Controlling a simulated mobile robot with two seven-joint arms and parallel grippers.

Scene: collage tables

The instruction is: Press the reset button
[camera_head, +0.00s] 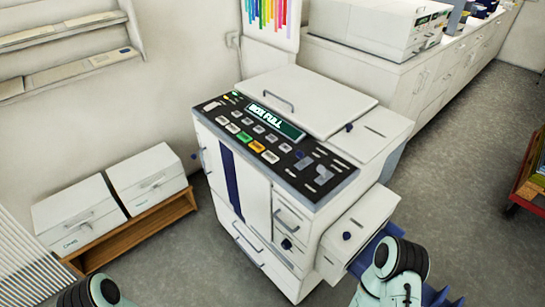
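A white copier-like machine (225,170) stands in the middle of the head view. Its dark sloping control panel (328,180) carries a display (275,121) that seems to read "BOX FULL". I cannot read any label that marks the reset button. Part of my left arm shows at the bottom left edge, and part of my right arm at the lower right, in front of the machine's side tray. Neither gripper is in view, and nothing of mine covers the panel.
A low wooden stand (130,232) with two white boxes (78,214) is left of the machine. A white counter (440,75) with another device (385,25) runs behind it. A blue tray (368,255) juts from its right side. Grey floor is open to the right, before a red cart (530,190).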

